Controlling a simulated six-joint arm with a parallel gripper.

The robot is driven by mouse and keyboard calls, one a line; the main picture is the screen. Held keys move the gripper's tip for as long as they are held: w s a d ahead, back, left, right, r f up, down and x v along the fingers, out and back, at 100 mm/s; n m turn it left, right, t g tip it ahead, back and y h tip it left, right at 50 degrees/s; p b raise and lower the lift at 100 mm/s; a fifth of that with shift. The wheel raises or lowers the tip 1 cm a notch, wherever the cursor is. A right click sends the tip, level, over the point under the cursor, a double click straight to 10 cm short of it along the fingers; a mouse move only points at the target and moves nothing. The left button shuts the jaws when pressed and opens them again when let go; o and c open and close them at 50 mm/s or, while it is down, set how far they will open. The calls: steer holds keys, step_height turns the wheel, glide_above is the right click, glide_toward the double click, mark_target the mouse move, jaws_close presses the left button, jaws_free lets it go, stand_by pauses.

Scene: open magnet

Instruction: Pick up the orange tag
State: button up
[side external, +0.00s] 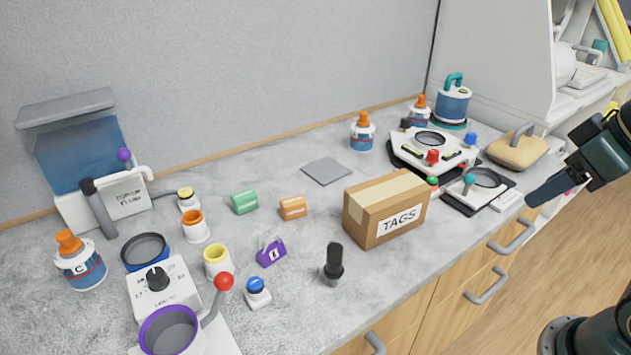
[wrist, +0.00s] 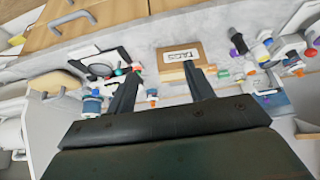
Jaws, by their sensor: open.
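The orange tag (side external: 293,207) is a small orange block with a pale band. It lies on the grey counter (side external: 330,280), just right of a similar green block (side external: 245,201) and left of the cardboard box marked TAGS (side external: 390,207). My gripper (side external: 533,198) is at the right edge of the side view, beyond the counter's front edge and far from the tag. The wrist view shows its two dark fingers (wrist: 158,72) spread apart with nothing between them. The TAGS box (wrist: 182,58) also shows there; the tag is too small to make out surely.
A purple tag-like piece (side external: 271,251), a black-knobbed post (side external: 334,262) and a yellow-rimmed cup (side external: 217,261) stand near the orange tag. A flat grey pad (side external: 326,171) lies behind it. Devices with a red knob (side external: 433,157) stand right of the box.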

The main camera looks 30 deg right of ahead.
steer(key=shift+w+r, duration=0.1)
steer(key=w+a+r+n+g+y, duration=0.1)
steer(key=w+a+r+n, duration=0.1)
steer(key=w, duration=0.3)
steer(key=w+a+r+n, duration=0.2)
steer(key=w, duration=0.4)
steer(key=n+g+y, duration=0.3)
steer(key=n+g, duration=0.1)
steer(key=n, duration=0.8)
glide_above(294, 200)
steer(key=s+d, duration=0.1)
steer(key=d, duration=0.4)
step_height(294, 200, down, 12)
steer(key=shift+f, duration=0.1)
steer(key=shift+y, duration=0.3)
steer(key=shift+x, duration=4.2)
steer(key=shift+w, duration=0.1)
